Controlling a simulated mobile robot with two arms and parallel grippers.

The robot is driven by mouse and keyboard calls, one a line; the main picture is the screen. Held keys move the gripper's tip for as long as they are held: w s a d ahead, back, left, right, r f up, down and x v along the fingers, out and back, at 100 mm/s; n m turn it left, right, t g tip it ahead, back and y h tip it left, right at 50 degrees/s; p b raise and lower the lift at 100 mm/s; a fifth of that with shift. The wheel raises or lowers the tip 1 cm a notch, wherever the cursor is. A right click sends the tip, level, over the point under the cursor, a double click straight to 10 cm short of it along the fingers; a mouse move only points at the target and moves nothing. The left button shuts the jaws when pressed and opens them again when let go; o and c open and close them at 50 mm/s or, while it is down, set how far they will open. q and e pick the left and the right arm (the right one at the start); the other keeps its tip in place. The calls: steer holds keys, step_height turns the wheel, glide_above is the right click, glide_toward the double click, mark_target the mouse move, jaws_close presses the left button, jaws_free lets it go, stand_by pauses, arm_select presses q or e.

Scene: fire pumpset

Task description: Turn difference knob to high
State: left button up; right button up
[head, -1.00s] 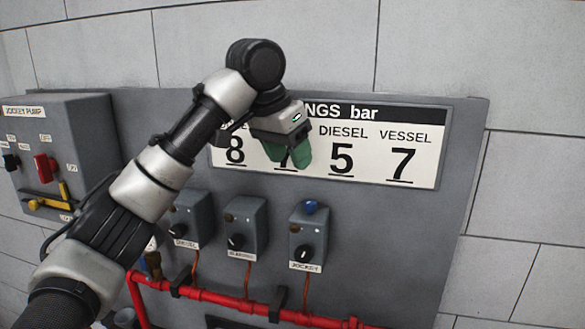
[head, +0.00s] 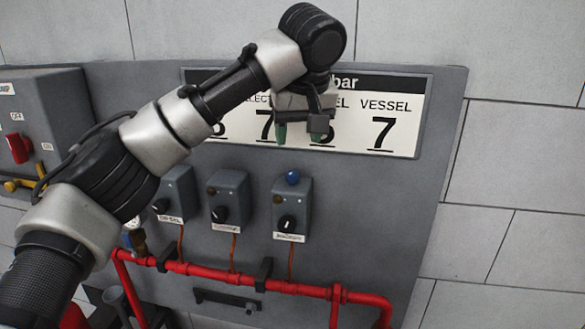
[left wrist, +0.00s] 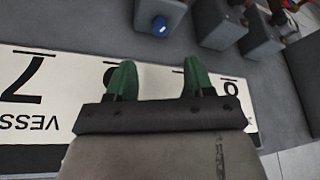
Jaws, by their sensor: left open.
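Three small grey boxes are mounted on the panel, each with a black knob. The right box has its knob (head: 286,222) below a blue button (head: 292,177). The middle box has its knob (head: 219,214), and the left one has its knob (head: 160,206). Their labels are too small to read surely, and I cannot tell which is the difference knob. My left gripper (head: 300,136) is open and empty in front of the pressure sign, above the right box.
The white readings sign (head: 398,126) is partly hidden by my arm. A red pipe (head: 222,274) runs below the boxes and bends down at the right. A larger control box (head: 45,120) with a red switch (head: 19,148) and yellow handle is at left. The panel's right side is bare.

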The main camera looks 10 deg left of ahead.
mark_target(291, 173)
arm_select(q)
steer(key=p+x, duration=0.3)
steer(key=x, duration=0.5)
steer(key=shift+w+a+f, duration=0.1)
steer(key=shift+w+f, duration=0.05)
steer(key=shift+f, duration=0.15)
steer(key=shift+w+a+f+p, duration=0.2)
steer(key=shift+f+p, duration=0.15)
steer(key=shift+f, duration=0.35)
steer(key=shift+d, duration=0.1)
steer(key=c, duration=0.9)
steer(key=shift+c, duration=0.2)
steer(key=shift+m, duration=0.4)
steer(key=m+h, duration=0.1)
steer(key=m, duration=0.1)
steer(key=m+h, duration=0.1)
steer(key=m, duration=0.2)
steer(key=shift+m+h, duration=0.3)
steer(key=m, duration=0.2)
steer(key=m+h, duration=0.1)
steer(key=m, duration=0.1)
steer(key=m+h, duration=0.1)
steer(key=shift+a+m+g, duration=0.3)
steer(key=shift+m, duration=0.1)
